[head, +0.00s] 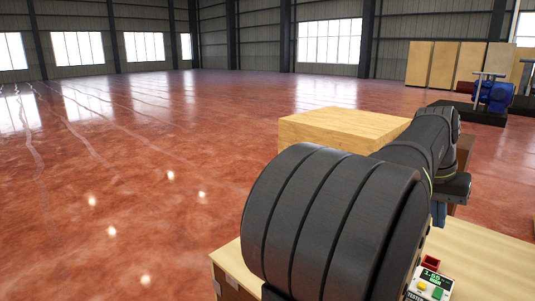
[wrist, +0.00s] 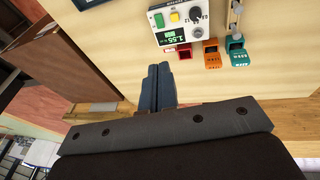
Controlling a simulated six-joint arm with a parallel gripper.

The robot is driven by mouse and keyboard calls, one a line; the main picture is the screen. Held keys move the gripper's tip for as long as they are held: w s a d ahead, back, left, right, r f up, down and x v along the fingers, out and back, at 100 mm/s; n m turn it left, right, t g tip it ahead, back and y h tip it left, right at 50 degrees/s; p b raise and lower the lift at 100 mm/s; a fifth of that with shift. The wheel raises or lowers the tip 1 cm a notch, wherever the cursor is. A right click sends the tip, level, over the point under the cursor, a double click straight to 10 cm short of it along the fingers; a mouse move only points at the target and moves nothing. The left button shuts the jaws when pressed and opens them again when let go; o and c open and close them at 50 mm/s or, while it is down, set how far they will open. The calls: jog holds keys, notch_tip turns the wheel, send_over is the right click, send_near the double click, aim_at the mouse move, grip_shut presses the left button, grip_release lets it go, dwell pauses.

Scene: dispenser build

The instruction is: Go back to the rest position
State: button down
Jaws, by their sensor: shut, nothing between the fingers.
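My gripper (wrist: 157,88) shows in the wrist view with its two blue-grey fingers pressed together and nothing between them. In the head view my gripper (head: 439,213) hangs from the wrist, fingers downward, above the wooden table (head: 485,262). The fingers are apart from the small bins and the control box. The control box (wrist: 181,22) has a yellow and a green button, a black knob and a lit display. It also shows at the bottom of the head view (head: 430,285), partly behind my arm.
Beside the control box in the wrist view are a red bin (wrist: 178,51), an orange bin (wrist: 211,54) and a teal bin (wrist: 237,50). A light wooden block or box (head: 345,128) stands behind my arm. Open red floor (head: 120,180) lies to the left.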

jog(key=shift+x, duration=2)
